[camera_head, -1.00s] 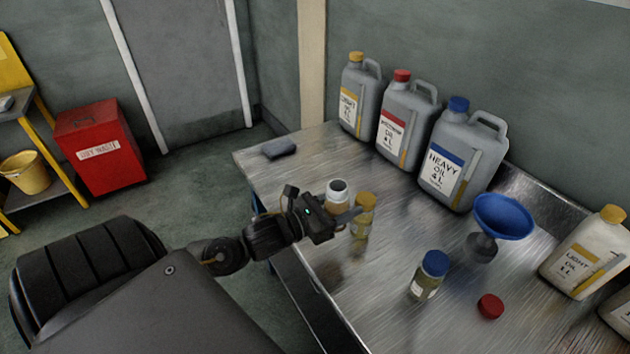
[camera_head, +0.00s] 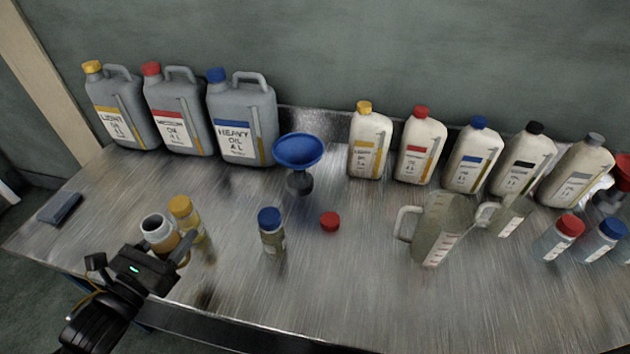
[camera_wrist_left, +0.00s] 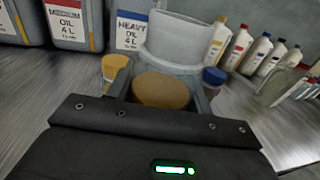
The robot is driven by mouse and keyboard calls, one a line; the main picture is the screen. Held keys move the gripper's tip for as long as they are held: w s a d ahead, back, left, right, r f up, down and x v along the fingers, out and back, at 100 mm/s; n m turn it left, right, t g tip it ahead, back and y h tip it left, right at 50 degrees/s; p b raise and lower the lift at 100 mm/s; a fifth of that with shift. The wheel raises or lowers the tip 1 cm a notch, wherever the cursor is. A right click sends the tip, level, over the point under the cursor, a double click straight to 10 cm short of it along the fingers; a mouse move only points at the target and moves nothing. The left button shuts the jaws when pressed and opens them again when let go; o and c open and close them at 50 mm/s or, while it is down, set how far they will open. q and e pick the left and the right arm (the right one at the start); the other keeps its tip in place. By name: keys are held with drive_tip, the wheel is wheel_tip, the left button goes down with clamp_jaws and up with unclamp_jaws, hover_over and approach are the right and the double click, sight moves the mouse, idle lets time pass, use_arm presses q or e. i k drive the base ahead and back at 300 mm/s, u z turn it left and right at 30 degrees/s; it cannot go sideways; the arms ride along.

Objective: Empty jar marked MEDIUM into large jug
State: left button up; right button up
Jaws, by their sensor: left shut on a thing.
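My left gripper (camera_head: 166,252) is shut on an open jar (camera_head: 158,228) with a pale neck and amber-brown contents, near the left front of the table. The held jar (camera_wrist_left: 188,40) fills the middle of the left wrist view between the fingers. Its label cannot be read. A red cap (camera_head: 330,221) lies loose on the table. The large jug (camera_head: 436,232), clear with a handle on its left and red marks, stands upright right of centre, well apart from my gripper. My right gripper is not in view.
A yellow-capped jar (camera_head: 186,217) stands close beside the held jar, and a blue-capped jar (camera_head: 271,232) farther right. A smaller jug (camera_head: 507,216) stands beside the large one. A blue funnel (camera_head: 298,152), grey canisters (camera_head: 240,122) and white bottles (camera_head: 420,150) line the back. The front centre is clear.

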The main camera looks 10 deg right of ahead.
sight(446, 218)
drive_tip(key=u, duration=0.5)
drive_tip(key=k, duration=1.5)
drive_tip(key=z, duration=1.8)
drive_tip(key=i, duration=0.5)
